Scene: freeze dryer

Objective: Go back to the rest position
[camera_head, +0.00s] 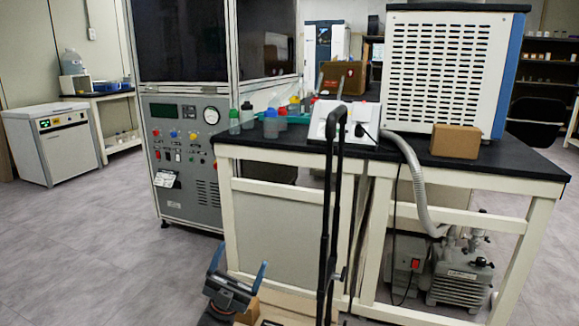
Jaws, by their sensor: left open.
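My left gripper (238,264) is at the bottom of the head view, left of the middle. Its two blue-grey fingers point up and stand wide apart, with nothing between them. It is in front of the workbench and below the black bench top (500,160). My right gripper is not in view. A tall machine with a grey control panel (185,150) and dark glass stands behind the bench at the left.
A black upright handle (325,220) rises in front of the bench, right of my left gripper. A cardboard box (455,141) and a white vented unit (445,70) stand on the bench. A pump (462,275) sits below. Grey floor (90,250) is clear at the left.

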